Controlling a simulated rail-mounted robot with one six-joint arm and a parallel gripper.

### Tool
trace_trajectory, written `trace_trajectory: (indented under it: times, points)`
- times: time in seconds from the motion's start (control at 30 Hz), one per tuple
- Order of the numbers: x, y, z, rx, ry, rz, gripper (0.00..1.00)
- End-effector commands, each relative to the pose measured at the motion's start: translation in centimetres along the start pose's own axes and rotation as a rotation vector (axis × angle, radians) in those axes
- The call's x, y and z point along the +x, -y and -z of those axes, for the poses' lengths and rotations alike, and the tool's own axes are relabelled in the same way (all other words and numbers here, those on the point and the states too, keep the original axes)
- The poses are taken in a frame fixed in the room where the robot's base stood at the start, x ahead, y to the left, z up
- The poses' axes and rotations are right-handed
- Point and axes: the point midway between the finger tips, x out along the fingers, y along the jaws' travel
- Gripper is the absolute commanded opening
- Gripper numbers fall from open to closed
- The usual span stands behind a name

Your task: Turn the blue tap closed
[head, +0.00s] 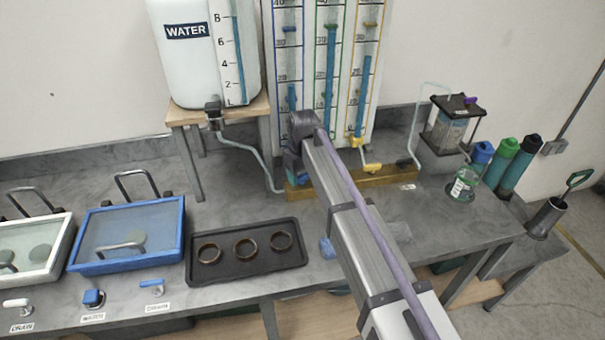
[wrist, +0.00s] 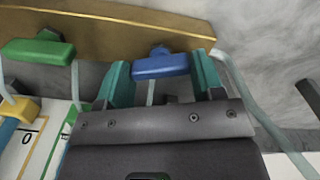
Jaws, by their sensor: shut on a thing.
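The blue tap (wrist: 160,66) shows in the wrist view as a rounded blue handle on the tan wooden rail (wrist: 110,28). Its handle lies crosswise in that picture, between the two teal fingers of my gripper (wrist: 163,78). My gripper is shut on the handle, one finger at each end. The green tap (wrist: 38,51) is to the left in the wrist view, apart from my fingers.
The yellow tap (head: 371,167) is right of my arm on the rail. A clear hose (head: 262,165) runs from the water tank (head: 200,70) close beside my gripper. A black tray (head: 247,252) with rings lies on the bench left of my arm. Bottles (head: 498,160) stand at right.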

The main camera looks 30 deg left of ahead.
Motion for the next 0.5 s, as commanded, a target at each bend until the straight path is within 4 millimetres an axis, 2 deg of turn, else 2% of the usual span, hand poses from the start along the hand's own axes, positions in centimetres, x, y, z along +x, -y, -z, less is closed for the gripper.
trace_trajectory:
  times: [0.3,0.5]
  points:
    - [0.06,0.05,-0.11,0.243,0.002,0.001,0.38]
    - [0.06,0.06,-0.12,0.339,0.002,0.001,0.38]
